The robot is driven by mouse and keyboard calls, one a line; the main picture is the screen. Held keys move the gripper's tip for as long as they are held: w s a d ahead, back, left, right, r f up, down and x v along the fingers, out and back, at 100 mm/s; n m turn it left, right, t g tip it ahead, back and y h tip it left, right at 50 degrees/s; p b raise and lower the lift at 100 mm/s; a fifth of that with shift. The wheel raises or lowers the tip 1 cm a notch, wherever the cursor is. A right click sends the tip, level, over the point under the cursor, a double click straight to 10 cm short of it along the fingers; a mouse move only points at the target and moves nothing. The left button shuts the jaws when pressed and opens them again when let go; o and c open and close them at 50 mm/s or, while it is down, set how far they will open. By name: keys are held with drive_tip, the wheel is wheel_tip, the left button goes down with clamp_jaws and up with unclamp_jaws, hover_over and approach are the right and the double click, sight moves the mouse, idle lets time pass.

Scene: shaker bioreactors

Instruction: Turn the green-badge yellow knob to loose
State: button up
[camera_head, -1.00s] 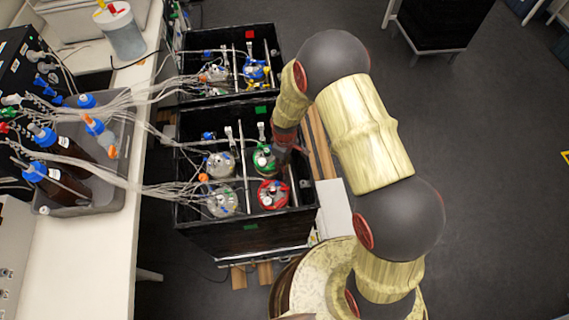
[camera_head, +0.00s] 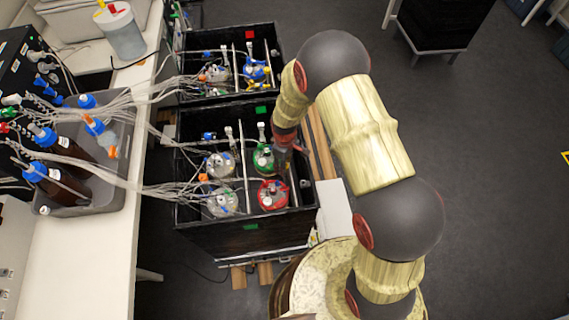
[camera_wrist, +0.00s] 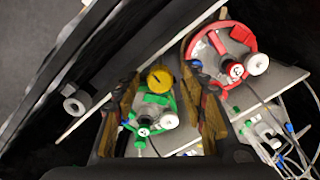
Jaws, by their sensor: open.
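The yellow knob (camera_wrist: 160,77) shows in the wrist view as a round yellow disc with a small dark mark, beside the green-ringed vessel (camera_wrist: 153,108). My gripper (camera_wrist: 163,75) is open, with one finger on each side of the knob in that view. I cannot tell whether the fingers touch it. In the head view my gripper (camera_head: 288,152) hangs over the right side of the near black box (camera_head: 215,238), beside the green-ringed vessel (camera_head: 263,158). This box carries green badges (camera_head: 250,227). I cannot make out the knob in the head view.
A red-ringed vessel (camera_head: 273,193) stands close to my gripper, also in the wrist view (camera_wrist: 220,55). Clear-lidded vessels with many tubes fill the left of the box. A second black box with a red badge (camera_head: 249,34) stands behind. Open floor lies right.

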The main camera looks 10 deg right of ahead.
wheel_tip(320, 180, up, 12)
idle(0.6)
idle(0.5)
drive_tip(key=s+d+r+m+g, duration=0.1)
drive_tip(key=s+m, duration=0.2)
drive_tip(key=s, duration=0.3)
drive_tip(key=s+d+r+m+t+b, duration=0.1)
drive_tip(key=s+d+r+m+t, duration=0.1)
drive_tip(key=s+r, duration=0.3)
drive_tip(key=s+d+r+m+t+b, duration=0.1)
drive_tip(key=s+r, duration=0.5)
drive_tip(key=r, duration=0.8)
drive_tip(key=s+d+r+m+t+b, duration=0.1)
drive_tip(key=s+d+r+m+t, duration=0.2)
drive_tip(key=r, duration=0.7)
drive_tip(key=shift+s+d+m+t+b, duration=0.35)
drive_tip(key=shift+s+d+m, duration=0.45)
drive_tip(key=shift+s+d, duration=0.65)
